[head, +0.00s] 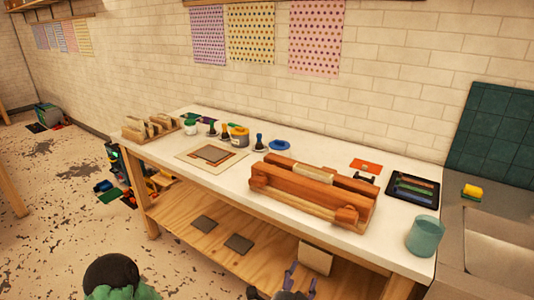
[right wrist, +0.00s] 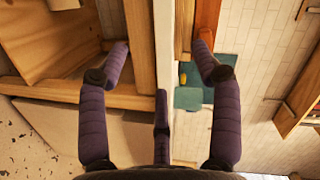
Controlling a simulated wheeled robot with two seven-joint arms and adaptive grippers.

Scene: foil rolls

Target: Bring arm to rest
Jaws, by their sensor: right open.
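My right gripper (head: 300,276) shows at the bottom of the head view, in front of the workbench (head: 395,249) and low beside its lower shelf. The light tabletop edge runs between and beyond the fingers. My left gripper does not show in either view.
An orange-brown wooden press (head: 308,198) stands on the bench. A teal cup (head: 424,236) stands near the right front corner, beside a dark tablet (head: 413,189). Grey plates (head: 239,243) lie on the lower shelf. A black-and-green object (head: 112,272) is at bottom left.

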